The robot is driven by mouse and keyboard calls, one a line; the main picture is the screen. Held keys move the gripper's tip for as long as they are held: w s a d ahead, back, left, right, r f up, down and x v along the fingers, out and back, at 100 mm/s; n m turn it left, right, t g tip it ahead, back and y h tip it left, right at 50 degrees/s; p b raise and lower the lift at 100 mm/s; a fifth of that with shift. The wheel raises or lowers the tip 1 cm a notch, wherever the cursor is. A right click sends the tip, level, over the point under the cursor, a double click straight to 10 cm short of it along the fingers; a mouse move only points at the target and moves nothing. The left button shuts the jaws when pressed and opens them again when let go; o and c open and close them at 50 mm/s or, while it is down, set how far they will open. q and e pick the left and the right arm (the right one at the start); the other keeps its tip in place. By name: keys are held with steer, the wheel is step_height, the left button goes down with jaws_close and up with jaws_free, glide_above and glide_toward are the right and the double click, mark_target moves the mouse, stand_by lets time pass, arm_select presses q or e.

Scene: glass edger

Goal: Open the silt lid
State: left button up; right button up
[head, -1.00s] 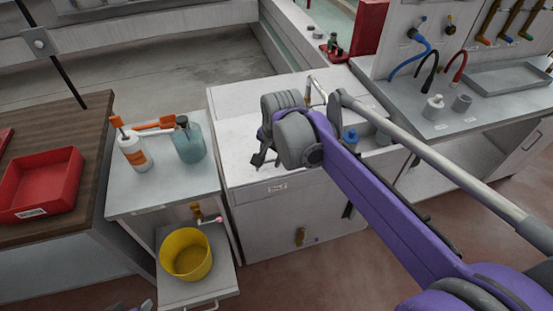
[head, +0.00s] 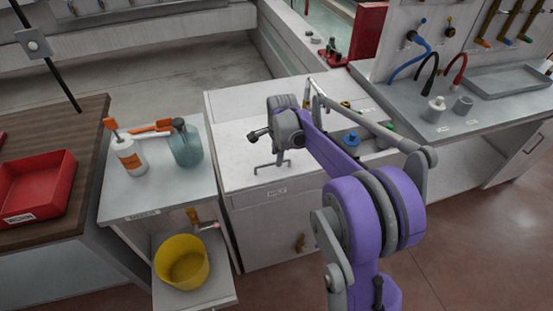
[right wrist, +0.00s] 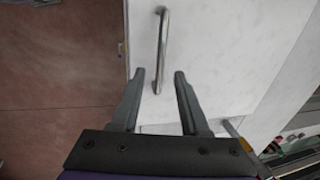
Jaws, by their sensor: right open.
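The silt lid (head: 240,150) is the white flat top of the cabinet in the middle of the head view, and it lies flat and closed. Its thin metal handle (head: 265,166) stands near the front edge. In the right wrist view the handle (right wrist: 161,50) lies just beyond the fingertips, roughly in line with the gap. My right gripper (right wrist: 159,73) is open and empty, above the lid and apart from the handle. In the head view my wrist partly hides its fingers. My left gripper is out of view.
Left of the cabinet, a small bench holds a white bottle (head: 129,158) and a teal jug (head: 186,147). A yellow bucket (head: 182,265) sits on a low shelf. Blue and green caps (head: 351,139) stand right of the lid. A red bin (head: 40,184) is far left.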

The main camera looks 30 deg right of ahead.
steer(key=shift+w+f, duration=0.2)
steer(key=shift+f, duration=0.95)
jaws_close()
stand_by(0.6)
